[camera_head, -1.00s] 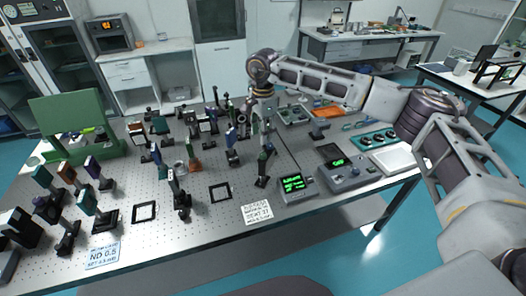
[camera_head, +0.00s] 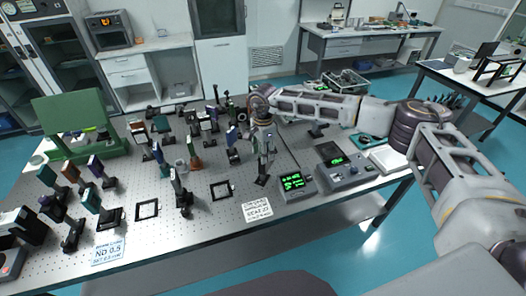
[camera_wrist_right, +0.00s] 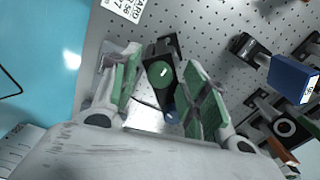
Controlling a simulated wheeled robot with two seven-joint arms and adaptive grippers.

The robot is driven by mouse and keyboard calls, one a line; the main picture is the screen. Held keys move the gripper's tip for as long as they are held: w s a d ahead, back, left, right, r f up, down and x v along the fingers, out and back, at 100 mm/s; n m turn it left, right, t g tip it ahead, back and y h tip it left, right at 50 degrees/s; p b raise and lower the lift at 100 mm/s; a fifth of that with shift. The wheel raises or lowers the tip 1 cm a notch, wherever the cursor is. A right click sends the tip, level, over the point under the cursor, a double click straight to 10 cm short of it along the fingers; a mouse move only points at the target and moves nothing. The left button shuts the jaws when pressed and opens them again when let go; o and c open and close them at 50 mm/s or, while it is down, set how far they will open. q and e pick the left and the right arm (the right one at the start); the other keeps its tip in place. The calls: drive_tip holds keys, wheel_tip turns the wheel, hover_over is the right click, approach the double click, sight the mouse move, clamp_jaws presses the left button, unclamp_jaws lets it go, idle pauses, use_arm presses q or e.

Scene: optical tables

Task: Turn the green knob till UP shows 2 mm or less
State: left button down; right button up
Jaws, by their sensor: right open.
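The green knob (camera_wrist_right: 160,73) is a round disc with a short white mark, on top of a dark mount (camera_wrist_right: 163,46) in the right wrist view. My right gripper (camera_wrist_right: 161,64) is open, with one green-padded finger on each side of the knob. Gaps show between the pads and the knob. In the head view my right gripper (camera_head: 265,148) points down over a mount whose dark base (camera_head: 262,180) shows below it; the knob is hidden there. A readout box (camera_head: 294,183) shows green text too small to read. My left gripper is not in view.
A blue knob (camera_wrist_right: 171,114) sits near the right finger. A blue-fronted optic (camera_wrist_right: 292,78) stands to the right. A grey meter box (camera_head: 347,172) is right of the readout. A white label card (camera_head: 256,210) lies in front. Several mounted optics crowd the table's left.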

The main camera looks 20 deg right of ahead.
clamp_jaws()
idle(0.5)
drive_tip(key=shift+f+m+b, duration=0.15)
drive_tip(key=shift+m+b, duration=1.15)
drive_tip(key=shift+m, duration=0.1)
drive_tip(key=m+b, duration=0.2)
drive_tip(key=m, duration=0.1)
drive_tip(key=shift+m+b, duration=0.3)
drive_tip(key=shift+m, duration=0.1)
drive_tip(key=m+b, duration=0.2)
drive_tip(key=m, duration=0.2)
drive_tip(key=shift+m, duration=0.3)
drive_tip(key=shift+m+b, duration=0.9)
drive_tip(key=shift+m, duration=0.9)
